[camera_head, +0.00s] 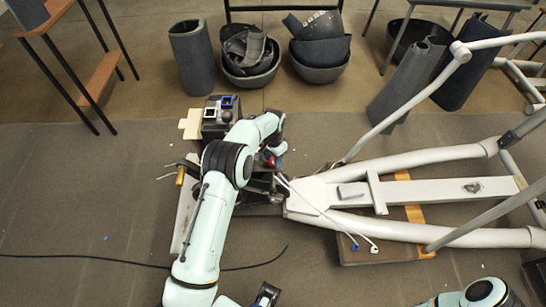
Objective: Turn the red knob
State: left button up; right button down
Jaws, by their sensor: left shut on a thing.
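The red knob (269,159) shows as a small red spot on the dark mechanism of the elliptical machine (300,205), mostly hidden by my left arm. My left gripper (272,154) reaches over the mechanism from the left and is shut on the red knob. Its fingers are largely hidden by my wrist. A dark gripper-like end with a pale link, apparently my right gripper (266,294), shows at the bottom edge. I cannot tell its jaw state.
The machine's white frame and tubes (430,190) fill the right side. Loose white cables (325,213) hang near the mechanism. Black bowls (320,60) and dark rolled covers (192,55) stand behind. A wooden-shelf stand (100,75) is upper left. The left floor is mostly clear, crossed by a black cable (90,258).

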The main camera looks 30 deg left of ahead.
aim_at(273, 160)
pick_arm(q)
jog(key=n, duration=0.3)
jog(key=shift+n, duration=0.3)
jog(key=n, duration=0.3)
jog(key=shift+n+p, duration=0.4)
jog(key=n, duration=0.3)
jog(key=shift+n+p, duration=0.3)
jog(key=shift+p, duration=0.05)
jog(key=shift+n+p, duration=0.4)
jog(key=shift+n, duration=1.6)
pick_arm(e)
jog(key=shift+w+r, duration=0.25)
jog(key=shift+r, duration=0.4)
jog(key=shift+w+r, duration=0.2)
jog(key=shift+r, duration=0.4)
pick_arm(q)
jog(key=o, duration=1.1)
jog(key=shift+c, duration=0.2)
notch_tip(273, 160, up, 13)
jog(key=shift+r, duration=0.2)
pick_arm(e)
jog(key=shift+w+r, duration=0.15)
jog(key=shift+r, duration=0.1)
